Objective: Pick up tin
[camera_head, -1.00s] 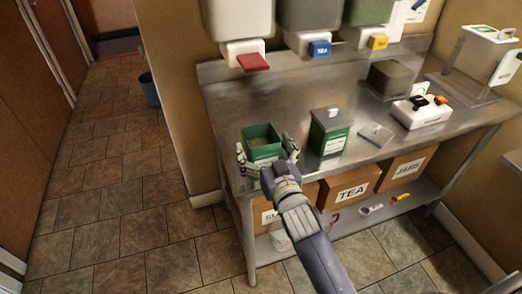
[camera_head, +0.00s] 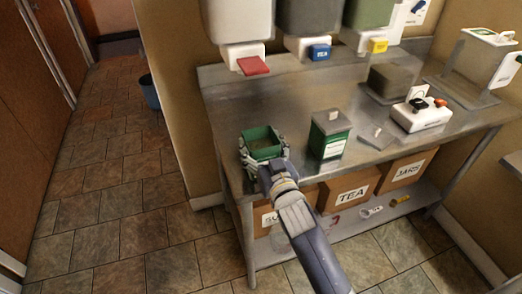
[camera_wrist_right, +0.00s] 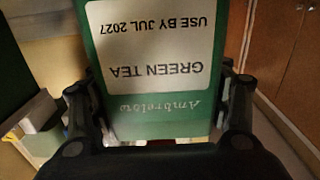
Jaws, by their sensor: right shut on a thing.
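An open green tin (camera_head: 262,143) stands at the left front of the metal table. My right gripper (camera_head: 264,158) is shut on it, one finger on each side. In the right wrist view the green tin (camera_wrist_right: 150,60) fills the middle, with a white label that reads upside down "GREEN TEA" and "USE BY JUL 2027". The fingers of my right gripper (camera_wrist_right: 155,110) press its two sides. I cannot tell whether the tin's base touches the table. A second green tin (camera_head: 329,136), closed with a lid, stands to its right. My left gripper is not in view.
The metal table (camera_head: 290,105) also bears a small flat piece (camera_head: 377,138), a grey box (camera_head: 391,79) and a white device (camera_head: 421,114). Dispensers with red (camera_head: 253,66), blue (camera_head: 320,52) and yellow (camera_head: 378,45) levers hang above. Labelled cardboard boxes (camera_head: 348,190) sit on the shelf below.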

